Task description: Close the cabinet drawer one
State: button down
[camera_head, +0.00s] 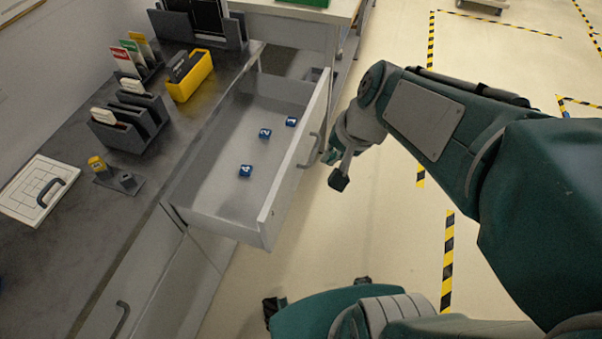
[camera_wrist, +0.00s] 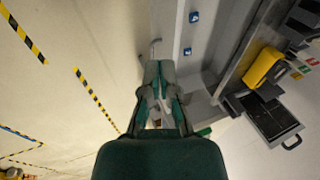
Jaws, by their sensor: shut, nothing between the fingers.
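The grey cabinet drawer (camera_head: 220,213) is pulled open, with three small blue blocks (camera_head: 265,133) lying inside. Its front panel (camera_head: 291,185) carries a curved handle (camera_head: 308,152) on the outer face. My gripper (camera_head: 338,181) is shut and empty, just outside the front panel, to the right of the handle and slightly below it in the head view. In the wrist view my gripper (camera_wrist: 158,66) points toward the front panel, with the handle (camera_wrist: 154,46) just past its tips. I cannot tell whether they touch.
A dark counter (camera_head: 85,190) beside the drawer holds a yellow bin (camera_head: 190,78), grey card holders (camera_head: 130,125) and a white panel with a handle (camera_head: 40,188). A white table (camera_head: 305,12) stands behind. The floor with yellow-black tape (camera_head: 447,250) is open on the right.

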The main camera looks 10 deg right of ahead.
jog(key=w+d+f+m+y, duration=0.2)
jog(key=w+f+m+y, duration=0.1)
jog(key=w+f+m, duration=0.7)
jog(key=m+t+y, duration=0.2)
jog(key=m, duration=0.6)
send_near(294, 180)
notch_tip(294, 180, down, 5)
jog(key=w+a, duration=0.2)
jog(key=a, duration=0.1)
jog(key=shift+w+a, duration=0.2)
jog(key=shift+w, duration=0.05)
jog(key=shift+w+a, duration=0.2)
jog(key=shift+a, duration=0.2)
jog(key=shift+a, duration=0.1)
jog(key=w+a, duration=0.4)
jog(key=a, duration=0.3)
jog(key=w+a, duration=0.4)
jog(key=a, duration=0.3)
jog(key=w+a, duration=0.4)
jog(key=a, duration=0.3)
jog(key=shift+w+a, duration=0.15)
jog(key=shift+w, duration=0.05)
